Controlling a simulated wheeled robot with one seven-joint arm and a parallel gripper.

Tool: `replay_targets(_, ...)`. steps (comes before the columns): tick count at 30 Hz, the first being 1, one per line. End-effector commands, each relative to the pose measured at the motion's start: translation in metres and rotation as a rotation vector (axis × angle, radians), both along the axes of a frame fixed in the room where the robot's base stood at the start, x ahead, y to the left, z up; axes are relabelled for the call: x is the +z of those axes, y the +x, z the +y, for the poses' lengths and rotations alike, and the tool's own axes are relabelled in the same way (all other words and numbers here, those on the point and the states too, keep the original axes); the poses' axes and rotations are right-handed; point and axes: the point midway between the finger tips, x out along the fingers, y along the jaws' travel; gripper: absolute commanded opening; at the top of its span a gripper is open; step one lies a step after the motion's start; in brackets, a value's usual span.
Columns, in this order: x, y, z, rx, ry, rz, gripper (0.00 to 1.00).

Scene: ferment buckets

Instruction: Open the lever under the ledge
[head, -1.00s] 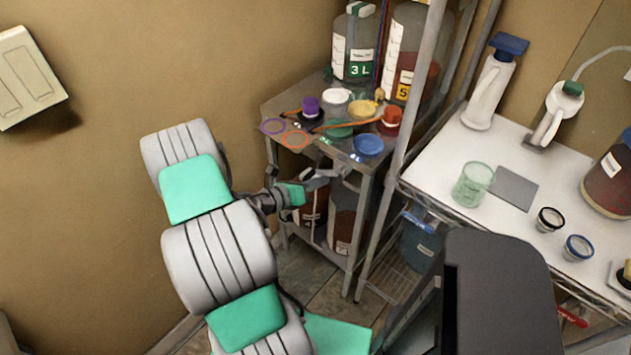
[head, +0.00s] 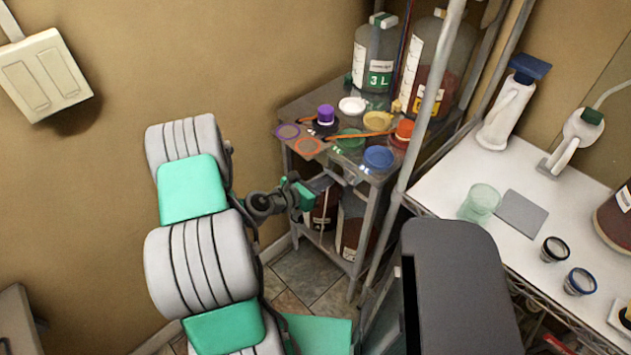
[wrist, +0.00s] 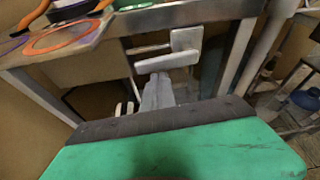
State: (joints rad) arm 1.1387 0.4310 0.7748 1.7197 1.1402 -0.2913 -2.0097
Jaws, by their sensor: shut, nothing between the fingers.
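The lever (wrist: 168,61) is a pale grey bar with a squarish plate at its right end, set just under the front edge of the metal ledge (wrist: 225,12) in the wrist view. In the head view the lever (head: 347,172) is small below the ledge's front corner. My gripper (wrist: 157,80) points at the lever from the front, its fingers shut and empty. The fingertips are just below the bar; I cannot tell whether they touch it. In the head view my gripper (head: 322,184) is beside the shelf front, partly hidden by its own green body.
Coloured lids, including a blue one (head: 379,157), lie on the ledge. Large bottles (head: 375,52) stand behind. A metal post (head: 415,120) rises right of the lever. A white counter (head: 455,190) is farther right. Dark bottles (head: 352,222) stand below.

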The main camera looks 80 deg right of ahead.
Motion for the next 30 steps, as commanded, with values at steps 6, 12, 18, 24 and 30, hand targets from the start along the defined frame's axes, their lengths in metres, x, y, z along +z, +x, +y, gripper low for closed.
replay_targets(6, 0.005, 0.003, 0.0, 0.006, 0.001, 0.002, 0.0)
replay_targets(12, 0.016, 0.004, 0.0, 0.008, 0.001, 0.003, 0.0)
replay_targets(18, 0.02, 0.004, -0.002, 0.009, -0.007, 0.004, 0.0)
replay_targets(24, 0.021, 0.006, -0.004, 0.01, -0.013, 0.002, 0.0)
replay_targets(30, -0.01, 0.009, -0.004, 0.016, -0.003, -0.001, 0.0)
